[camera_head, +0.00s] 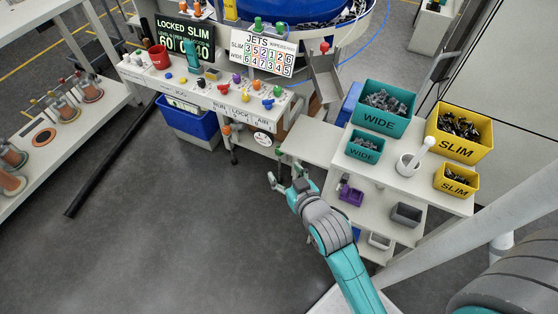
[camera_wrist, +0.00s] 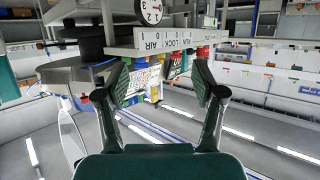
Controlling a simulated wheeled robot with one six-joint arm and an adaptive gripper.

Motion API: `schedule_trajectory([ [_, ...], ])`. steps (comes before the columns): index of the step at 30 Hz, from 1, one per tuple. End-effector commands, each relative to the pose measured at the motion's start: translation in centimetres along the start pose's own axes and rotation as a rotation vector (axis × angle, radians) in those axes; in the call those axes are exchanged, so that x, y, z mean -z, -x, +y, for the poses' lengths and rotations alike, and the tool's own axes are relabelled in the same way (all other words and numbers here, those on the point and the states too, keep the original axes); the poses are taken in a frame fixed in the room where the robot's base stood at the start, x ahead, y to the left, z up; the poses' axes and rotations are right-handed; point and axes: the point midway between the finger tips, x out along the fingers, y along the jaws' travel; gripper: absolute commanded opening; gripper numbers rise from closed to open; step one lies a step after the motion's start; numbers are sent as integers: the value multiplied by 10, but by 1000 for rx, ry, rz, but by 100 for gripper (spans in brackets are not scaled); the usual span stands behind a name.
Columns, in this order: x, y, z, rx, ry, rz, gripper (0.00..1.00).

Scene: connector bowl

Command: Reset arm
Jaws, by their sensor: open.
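My teal and grey arm reaches up from the lower right in the head view. My gripper (camera_head: 278,180) is at its end, over the open floor just left of the white shelf unit. In the wrist view my gripper (camera_wrist: 161,92) shows its two dark fingers spread apart with nothing between them. The gripper is open and empty. It touches nothing that I can see.
The shelf unit (camera_head: 320,150) holds teal WIDE bins (camera_head: 383,108), yellow SLIM bins (camera_head: 459,131), a white mortar-like cup (camera_head: 407,165) and a purple bin (camera_head: 351,196). A control bench (camera_head: 205,90) with coloured knobs stands at the back, a blue bin (camera_head: 187,122) below it.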

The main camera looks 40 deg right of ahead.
Motion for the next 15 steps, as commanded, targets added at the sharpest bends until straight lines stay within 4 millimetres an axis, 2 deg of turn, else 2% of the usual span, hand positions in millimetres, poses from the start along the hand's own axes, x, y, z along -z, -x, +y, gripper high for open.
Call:
schedule_trajectory([
  [9, -3, 3, -1, 3, 1, -1, 69],
  [11, -8, 8, -4, 9, 3, -2, 69],
  [15, -28, 36, -14, 38, 14, 1, 69],
])
